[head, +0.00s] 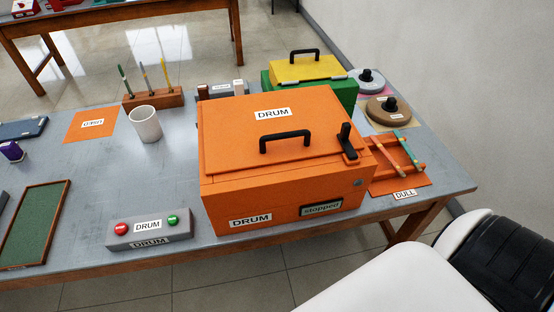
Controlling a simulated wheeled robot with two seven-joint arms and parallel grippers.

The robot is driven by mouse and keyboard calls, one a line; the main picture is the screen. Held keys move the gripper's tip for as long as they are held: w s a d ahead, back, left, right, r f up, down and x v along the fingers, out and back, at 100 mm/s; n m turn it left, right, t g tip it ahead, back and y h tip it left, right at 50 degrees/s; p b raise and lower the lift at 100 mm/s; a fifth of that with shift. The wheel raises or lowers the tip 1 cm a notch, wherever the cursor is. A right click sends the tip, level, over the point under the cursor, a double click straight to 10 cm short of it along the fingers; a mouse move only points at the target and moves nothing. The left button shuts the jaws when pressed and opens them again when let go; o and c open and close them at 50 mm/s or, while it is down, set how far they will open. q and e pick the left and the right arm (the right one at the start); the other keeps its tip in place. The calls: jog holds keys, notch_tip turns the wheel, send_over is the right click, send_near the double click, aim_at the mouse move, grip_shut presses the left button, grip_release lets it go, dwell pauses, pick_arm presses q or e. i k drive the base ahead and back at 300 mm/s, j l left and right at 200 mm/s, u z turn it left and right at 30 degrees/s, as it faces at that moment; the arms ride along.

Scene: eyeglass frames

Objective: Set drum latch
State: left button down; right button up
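The orange drum box (283,204) stands on the grey table with its lid (240,125) down. The lid is labelled DRUM and has a black handle (286,137). A black latch (347,142) sits at the lid's right edge, its lever standing up at a slant. Whether it is engaged I cannot tell. A small display on the drum's front reads "stopped" (320,208). Part of my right arm, white and black, enters at the lower right, in front of the table. Neither gripper's fingertips show.
A grey button box (148,228) with red and green buttons lies left of the drum. A white cup (145,124) stands behind it. An orange DULL tray (404,180) with sticks is close on the drum's right. A green box with yellow lid (305,70) is behind.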

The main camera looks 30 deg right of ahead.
aim_at(343, 137)
jog(key=z, duration=1.55)
jog(key=l, duration=0.85)
jog(key=k+l+z, duration=0.1)
jog(key=l, duration=0.7)
